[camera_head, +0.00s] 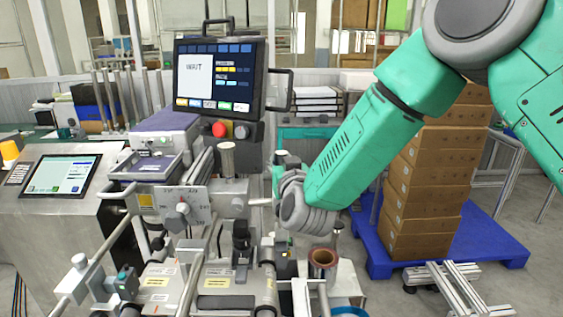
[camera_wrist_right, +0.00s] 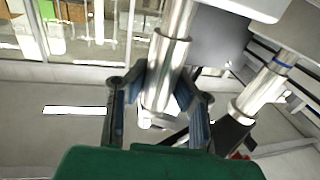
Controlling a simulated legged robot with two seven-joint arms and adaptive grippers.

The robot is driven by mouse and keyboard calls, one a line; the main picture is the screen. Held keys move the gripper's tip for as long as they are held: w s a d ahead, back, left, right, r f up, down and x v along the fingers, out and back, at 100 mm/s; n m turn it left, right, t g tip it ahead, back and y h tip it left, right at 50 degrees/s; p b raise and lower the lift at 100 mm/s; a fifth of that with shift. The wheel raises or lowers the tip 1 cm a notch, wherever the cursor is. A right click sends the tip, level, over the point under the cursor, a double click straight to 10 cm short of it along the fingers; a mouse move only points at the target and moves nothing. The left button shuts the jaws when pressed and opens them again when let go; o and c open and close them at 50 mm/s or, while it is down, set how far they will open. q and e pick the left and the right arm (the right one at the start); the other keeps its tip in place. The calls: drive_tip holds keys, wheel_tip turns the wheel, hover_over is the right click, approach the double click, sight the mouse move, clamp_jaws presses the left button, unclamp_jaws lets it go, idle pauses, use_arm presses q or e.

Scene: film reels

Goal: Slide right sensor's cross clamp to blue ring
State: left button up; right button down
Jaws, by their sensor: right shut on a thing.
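My right gripper (camera_wrist_right: 158,100) has its two dark fingers closed around a shiny metal cylinder (camera_wrist_right: 160,82) in the right wrist view. A narrower metal rod rises out of this cylinder; I cannot tell which part of the cross clamp it is. A thin blue ring (camera_wrist_right: 282,63) sits on another slanted metal rod to the right, apart from my fingers. In the head view my right gripper (camera_head: 272,200) is at the machine's right side, mostly hidden by my wrist. The right sensor is not clearly seen. My left gripper is not in view.
A screen (camera_head: 215,75) with a red button stands behind the machine. A control panel (camera_head: 60,175) is at left. A brown-rimmed roll (camera_head: 323,260) is below my wrist. Stacked boxes (camera_head: 425,190) stand on a blue pallet (camera_head: 490,245) at right. Metal rods crowd the machine front.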

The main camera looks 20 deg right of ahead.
drive_tip(key=shift+a+y, duration=0.3)
drive_tip(key=shift+a, duration=0.15)
drive_tip(key=d, duration=0.2)
drive_tip(key=shift+s+d+f, duration=0.15)
drive_tip(key=shift+s+d, duration=0.05)
drive_tip(key=shift+d, duration=0.1)
drive_tip(key=shift+s+d, duration=0.15)
drive_tip(key=shift+d, duration=0.15)
drive_tip(key=c, duration=1.3)
unclamp_jaws()
drive_tip(key=shift+s+a, duration=0.1)
drive_tip(key=shift+a, duration=0.05)
drive_tip(key=shift+s, duration=0.1)
drive_tip(key=s+a, duration=0.1)
drive_tip(key=s, duration=1)
drive_tip(key=shift+s, duration=0.35)
